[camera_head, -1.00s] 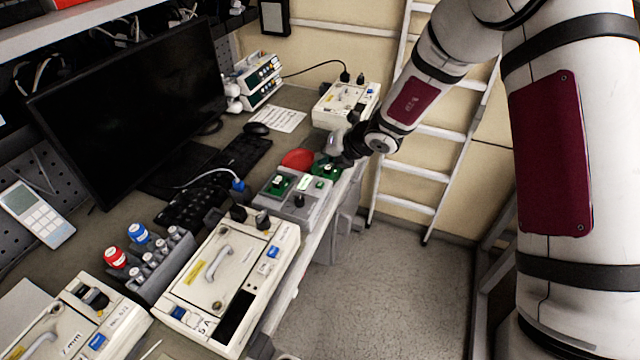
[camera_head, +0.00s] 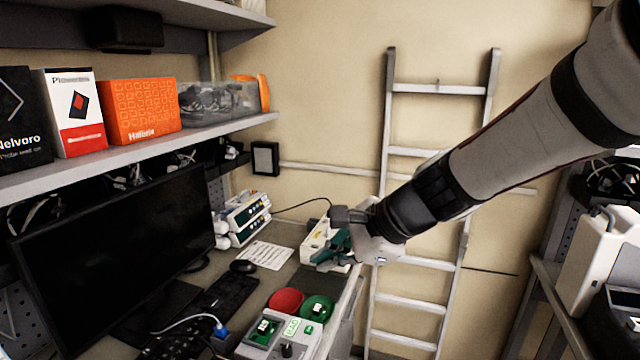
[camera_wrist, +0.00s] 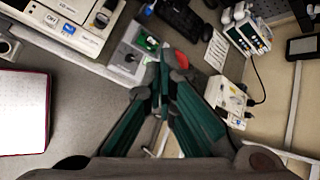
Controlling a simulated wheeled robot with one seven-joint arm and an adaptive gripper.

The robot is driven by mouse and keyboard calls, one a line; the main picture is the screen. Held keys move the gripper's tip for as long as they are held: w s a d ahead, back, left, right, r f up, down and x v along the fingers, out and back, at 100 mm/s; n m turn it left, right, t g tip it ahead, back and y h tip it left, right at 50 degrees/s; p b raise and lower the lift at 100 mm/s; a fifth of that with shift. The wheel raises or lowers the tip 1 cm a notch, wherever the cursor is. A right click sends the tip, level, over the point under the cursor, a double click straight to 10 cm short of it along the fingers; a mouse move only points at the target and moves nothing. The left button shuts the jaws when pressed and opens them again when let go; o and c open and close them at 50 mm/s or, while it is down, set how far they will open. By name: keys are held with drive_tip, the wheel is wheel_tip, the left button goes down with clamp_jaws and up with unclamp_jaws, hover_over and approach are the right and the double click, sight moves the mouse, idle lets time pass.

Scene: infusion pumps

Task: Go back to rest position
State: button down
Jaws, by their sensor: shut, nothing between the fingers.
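My gripper (camera_head: 328,250) is in the head view at the right end of the desk, at the end of my arm reaching in from the right. It overlaps a cream infusion pump (camera_head: 313,236) in the picture and partly hides it. In the wrist view my gripper's green fingers (camera_wrist: 165,62) come together at the tips with nothing between them. Past the tips are a grey box with a green part (camera_wrist: 137,50) and a red dish (camera_wrist: 198,62). I cannot tell how high the fingers are above the desk.
A monitor (camera_head: 115,262), keyboard (camera_head: 222,302) and stacked pumps (camera_head: 242,217) stand on the desk. Red (camera_head: 286,300) and green (camera_head: 317,308) dishes lie near its edge. A white ladder (camera_head: 412,302) leans behind my arm. A shelf with boxes (camera_head: 141,108) hangs above the monitor.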

drive_tip(key=s+d+r+n+h, duration=0.2)
drive_tip(key=s+d+n+h, duration=0.1)
drive_tip(key=s+d+n, duration=0.4)
drive_tip(key=s+d+r+n+h, duration=0.1)
drive_tip(key=s+d+n+h, duration=0.3)
drive_tip(key=s+d+n, duration=0.4)
drive_tip(key=s+d, duration=0.2)
drive_tip(key=s, duration=0.3)
drive_tip(key=shift+s+d+r+t, duration=0.3)
drive_tip(key=shift+s+r, duration=0.05)
drive_tip(key=shift+s, duration=0.05)
